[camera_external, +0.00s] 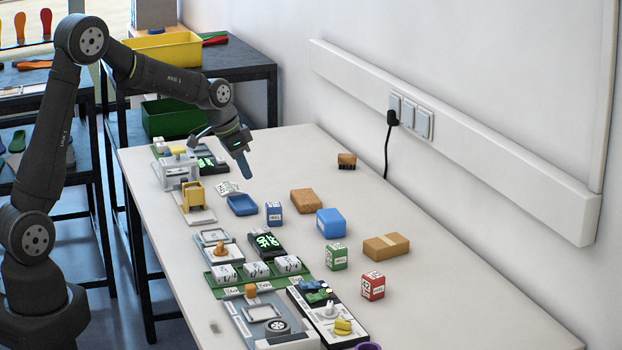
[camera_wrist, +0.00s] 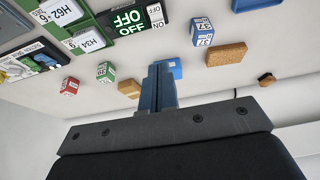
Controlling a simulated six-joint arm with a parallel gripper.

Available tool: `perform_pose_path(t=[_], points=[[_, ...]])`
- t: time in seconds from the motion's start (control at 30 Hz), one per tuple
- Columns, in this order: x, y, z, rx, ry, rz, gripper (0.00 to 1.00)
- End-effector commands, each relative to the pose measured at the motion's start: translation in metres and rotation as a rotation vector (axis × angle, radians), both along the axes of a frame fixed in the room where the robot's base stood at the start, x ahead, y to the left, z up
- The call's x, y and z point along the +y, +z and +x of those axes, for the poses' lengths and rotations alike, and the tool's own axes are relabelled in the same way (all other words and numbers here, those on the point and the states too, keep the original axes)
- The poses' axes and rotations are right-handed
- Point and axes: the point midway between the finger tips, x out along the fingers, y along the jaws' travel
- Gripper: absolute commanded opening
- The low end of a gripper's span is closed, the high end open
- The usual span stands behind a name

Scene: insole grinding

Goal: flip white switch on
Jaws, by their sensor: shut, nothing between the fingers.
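A control panel (camera_external: 352,341) stands at the near end of the table, with a small white upright part (camera_external: 330,309) beside a yellow knob (camera_external: 343,326). This white part may be the white switch; its position is too small to tell. A dark unit (camera_external: 266,240) with green lit lettering stands farther back; in the wrist view its display (camera_wrist: 129,19) reads OFF. My gripper (camera_external: 248,176) is shut and empty, above the far part of the table near the blue tray (camera_external: 242,205). Its closed fingers (camera_wrist: 157,88) also show in the wrist view. It touches no switch.
Brown blocks (camera_external: 306,200), a blue box (camera_external: 331,223), a green cube (camera_external: 336,257) and a red cube (camera_external: 373,286) stand right of the devices. A green tray (camera_external: 216,291) holds white labelled blocks. Wall sockets (camera_external: 410,114) with a black plug are at the back.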

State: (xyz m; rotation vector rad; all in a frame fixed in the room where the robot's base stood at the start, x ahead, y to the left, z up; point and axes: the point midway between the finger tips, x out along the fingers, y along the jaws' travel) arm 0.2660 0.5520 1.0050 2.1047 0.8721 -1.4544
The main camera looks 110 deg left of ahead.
Motion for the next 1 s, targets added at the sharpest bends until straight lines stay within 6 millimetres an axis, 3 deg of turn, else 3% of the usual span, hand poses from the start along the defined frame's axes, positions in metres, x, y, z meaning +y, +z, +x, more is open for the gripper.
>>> perform_pose_path(t=[0.27,0.8,1.0], points=[[0.003,-0.011,0.003,0.001,0.0,-0.002,0.0],[0.026,-0.106,0.026,0.002,0.0,-0.003,0.0],[0.029,-0.128,0.029,0.001,0.0,-0.001,0.0]])
